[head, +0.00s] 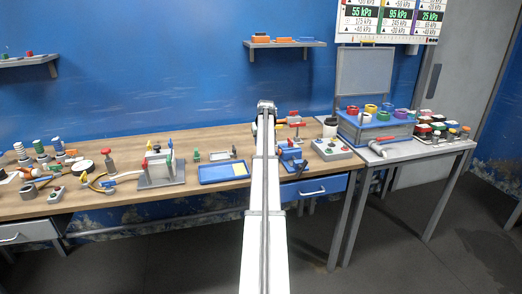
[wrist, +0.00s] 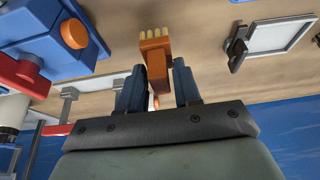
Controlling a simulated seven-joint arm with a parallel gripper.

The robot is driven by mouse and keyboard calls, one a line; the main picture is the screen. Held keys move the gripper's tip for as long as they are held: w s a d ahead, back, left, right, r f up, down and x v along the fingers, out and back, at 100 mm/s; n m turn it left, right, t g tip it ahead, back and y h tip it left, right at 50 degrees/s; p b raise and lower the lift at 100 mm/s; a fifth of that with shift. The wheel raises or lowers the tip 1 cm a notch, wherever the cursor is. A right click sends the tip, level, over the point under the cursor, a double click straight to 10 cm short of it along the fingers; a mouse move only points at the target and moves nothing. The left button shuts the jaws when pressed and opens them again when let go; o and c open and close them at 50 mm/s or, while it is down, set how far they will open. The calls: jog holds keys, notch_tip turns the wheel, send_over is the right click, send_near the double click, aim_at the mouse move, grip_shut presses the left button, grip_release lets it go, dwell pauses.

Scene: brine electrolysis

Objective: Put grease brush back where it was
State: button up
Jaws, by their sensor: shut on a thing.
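My gripper (wrist: 158,72) is shut on the grease brush (wrist: 155,50) in the wrist view. The brush has an orange body and pale bristles that point away from my palm. Its orange body sits between the two dark blue fingers, and the wooden bench top (wrist: 205,50) shows behind it. I cannot tell whether the brush touches the bench. In the head view my arm reaches over the bench (head: 128,147), and its end (head: 267,106) hides the fingers and the brush.
In the wrist view a blue device with an orange knob (wrist: 74,33) is close on the left, and a framed plate (wrist: 283,36) is on the right. In the head view a blue tray (head: 222,172) lies left of my arm; a grey control box (head: 332,149) stands right.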

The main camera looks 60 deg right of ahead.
jog(key=shift+f, duration=2.05)
jog(key=shift+f, duration=0.1)
jog(key=o, duration=1)
jog(key=v, duration=1.2)
